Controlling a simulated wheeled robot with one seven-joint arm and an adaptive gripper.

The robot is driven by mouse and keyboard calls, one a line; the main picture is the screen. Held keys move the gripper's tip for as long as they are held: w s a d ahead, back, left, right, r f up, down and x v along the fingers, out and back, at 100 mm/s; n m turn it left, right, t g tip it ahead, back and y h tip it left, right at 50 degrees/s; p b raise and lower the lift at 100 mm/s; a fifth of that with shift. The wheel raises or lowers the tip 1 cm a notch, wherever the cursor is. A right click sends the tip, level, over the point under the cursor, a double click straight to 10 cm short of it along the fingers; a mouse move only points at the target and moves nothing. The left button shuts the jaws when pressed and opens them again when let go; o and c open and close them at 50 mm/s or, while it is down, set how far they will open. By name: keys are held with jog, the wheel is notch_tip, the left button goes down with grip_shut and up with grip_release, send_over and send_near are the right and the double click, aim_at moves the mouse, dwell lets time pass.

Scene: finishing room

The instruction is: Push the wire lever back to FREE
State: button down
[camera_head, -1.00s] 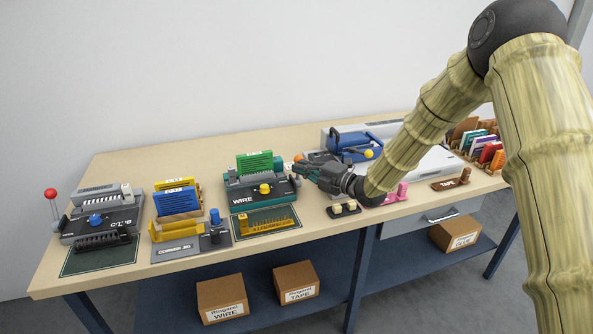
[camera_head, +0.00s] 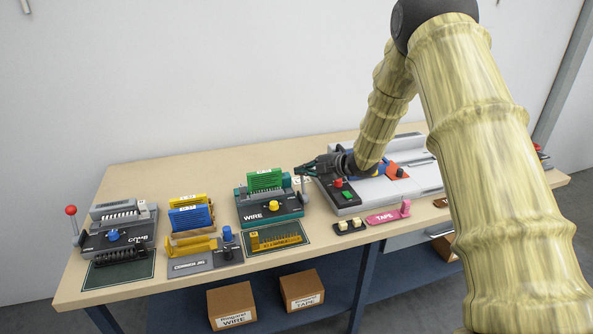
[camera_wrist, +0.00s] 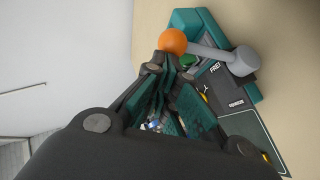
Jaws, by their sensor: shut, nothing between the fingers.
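The teal WIRE machine (camera_head: 283,215) stands mid-bench with a green board (camera_head: 264,180) and a yellow knob (camera_head: 272,206). In the wrist view, its grey lever (camera_wrist: 208,52) runs from a grey pivot (camera_wrist: 242,61) to an orange ball (camera_wrist: 172,40). The FREE label (camera_wrist: 215,67) is beside the lever; the SQUEEZE label (camera_wrist: 236,102) is farther from it. My gripper (camera_head: 299,171) is shut and empty at the machine's right end. In the wrist view, my fingertips (camera_wrist: 164,66) are right by the orange ball; contact cannot be told. The ball is hidden in the head view.
The grey tape machine (camera_head: 345,193) is close on the right, under my arm. A pink TAPE holder (camera_head: 385,217) lies in front of it. A corner jig (camera_head: 195,258) and the comb machine (camera_head: 112,237) stand to the left. Bare bench shows behind the WIRE machine.

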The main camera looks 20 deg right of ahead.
jog(key=shift+w+a+r, duration=0.1)
dwell(0.5)
jog(key=a+r+b+v, duration=0.1)
jog(key=a+v, duration=0.1)
jog(key=v, duration=1.1)
jog(key=shift+s+r, duration=0.2)
jog(key=shift+s, duration=0.15)
jog(key=shift+a, duration=0.1)
